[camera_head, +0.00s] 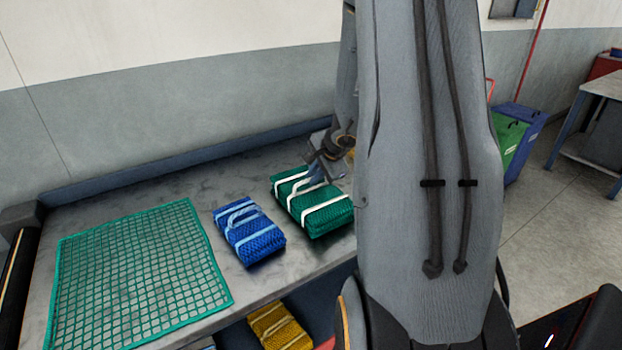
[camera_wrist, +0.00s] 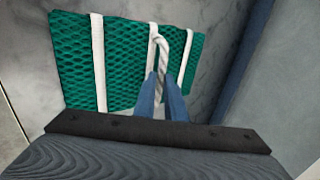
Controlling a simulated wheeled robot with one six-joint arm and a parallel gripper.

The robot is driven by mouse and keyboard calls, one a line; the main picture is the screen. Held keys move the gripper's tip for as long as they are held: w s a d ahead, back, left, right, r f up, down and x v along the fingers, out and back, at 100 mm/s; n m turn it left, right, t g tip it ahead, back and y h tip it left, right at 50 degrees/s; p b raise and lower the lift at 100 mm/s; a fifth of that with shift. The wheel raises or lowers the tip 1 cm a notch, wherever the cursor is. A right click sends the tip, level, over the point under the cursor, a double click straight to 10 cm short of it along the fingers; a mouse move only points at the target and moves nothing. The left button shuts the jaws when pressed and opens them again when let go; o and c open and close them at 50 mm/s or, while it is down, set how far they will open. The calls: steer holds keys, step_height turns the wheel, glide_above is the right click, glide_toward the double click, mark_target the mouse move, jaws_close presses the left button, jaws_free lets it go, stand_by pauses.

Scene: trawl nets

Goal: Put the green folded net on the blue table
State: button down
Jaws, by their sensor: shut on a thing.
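The green folded net (camera_head: 322,212) has white straps and lies on the grey-topped table (camera_head: 160,183), right of a blue folded net (camera_head: 248,238). In the wrist view the green folded net (camera_wrist: 72,62) fills the upper left, with a white rope handle (camera_wrist: 160,62) standing up from it. My gripper (camera_head: 318,178) is over the green net. In the wrist view my gripper's blue fingers (camera_wrist: 162,98) are shut on the rope handle. My arm hides the right part of the table in the head view.
A flat green mesh net (camera_head: 135,270) covers the table's left part. A yellow folded net (camera_head: 278,326) lies on a shelf below. A green bin (camera_head: 513,145) and a blue bin (camera_head: 532,122) stand at the right, near another table (camera_head: 605,84).

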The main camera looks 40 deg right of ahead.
stand_by(0.3)
steer(key=c, duration=2.2)
jaws_free()
steer(key=shift+f, duration=0.1)
steer(key=o, duration=0.4)
steer(key=shift+r, duration=0.2)
steer(key=p+v, duration=0.1)
steer(key=v, duration=1.1)
steer(key=s+a+f+n+g, duration=0.1)
steer(key=s+a+n, duration=0.2)
steer(key=a+n, duration=0.3)
steer(key=s+a+f+n+g, duration=0.1)
steer(key=s+a+n, duration=0.3)
steer(key=a, duration=0.8)
steer(key=s+a+n+g, duration=0.3)
steer(key=s+a+n, duration=0.1)
steer(key=a+n, duration=0.4)
steer(key=shift+s+a+f+n, duration=0.15)
steer(key=shift+a+f+n, duration=0.2)
steer(key=shift+a, duration=0.2)
